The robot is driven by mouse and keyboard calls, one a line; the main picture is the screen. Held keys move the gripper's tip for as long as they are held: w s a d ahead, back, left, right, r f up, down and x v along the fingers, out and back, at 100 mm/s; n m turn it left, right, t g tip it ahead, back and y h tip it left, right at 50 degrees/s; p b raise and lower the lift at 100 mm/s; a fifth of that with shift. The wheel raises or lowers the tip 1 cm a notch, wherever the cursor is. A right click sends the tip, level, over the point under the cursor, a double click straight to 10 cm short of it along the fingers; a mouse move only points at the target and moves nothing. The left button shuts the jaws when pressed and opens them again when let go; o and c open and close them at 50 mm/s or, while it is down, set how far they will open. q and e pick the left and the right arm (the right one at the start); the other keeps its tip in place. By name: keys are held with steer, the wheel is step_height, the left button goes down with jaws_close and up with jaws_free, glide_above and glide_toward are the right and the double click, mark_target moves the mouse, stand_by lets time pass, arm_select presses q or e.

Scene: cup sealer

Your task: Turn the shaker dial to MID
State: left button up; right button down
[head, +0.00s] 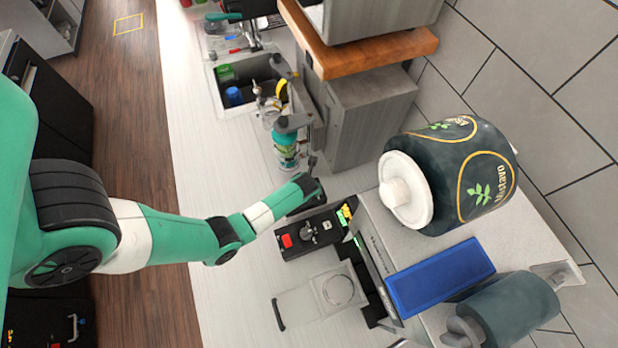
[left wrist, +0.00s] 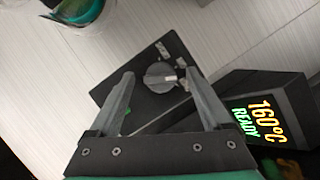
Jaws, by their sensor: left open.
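The dial (left wrist: 161,76) is a round grey knob with a pale pointer mark toward the right in the left wrist view. It sits on a dark panel (left wrist: 115,93), with small markings near it that are too small to read. The dial also shows in the head view (head: 308,234). My left gripper (left wrist: 161,71) is open and empty, its fingers apart. In the wrist view the dial appears between the fingertips; I cannot tell whether they touch it. In the head view my left gripper (head: 308,187) is above the panel's far side. My right gripper is not in view.
A red button (head: 287,241) is near the dial. A clear tray (head: 305,305), a blue box (head: 439,276) and a dark Mustavo canister (head: 470,165) are nearby. The white counter on the left is clear.

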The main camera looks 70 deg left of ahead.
arm_select(q)
steer(key=shift+f, duration=0.15)
jaws_close()
stand_by(0.4)
steer(key=shift+w+n+g, duration=0.1)
steer(key=shift+n+g, duration=0.45)
steer(key=shift+n, duration=0.85)
steer(key=shift+w+n+g, duration=0.1)
steer(key=shift+n+g, duration=0.45)
steer(key=shift+n, duration=0.85)
steer(key=shift+y, duration=0.3)
jaws_free()
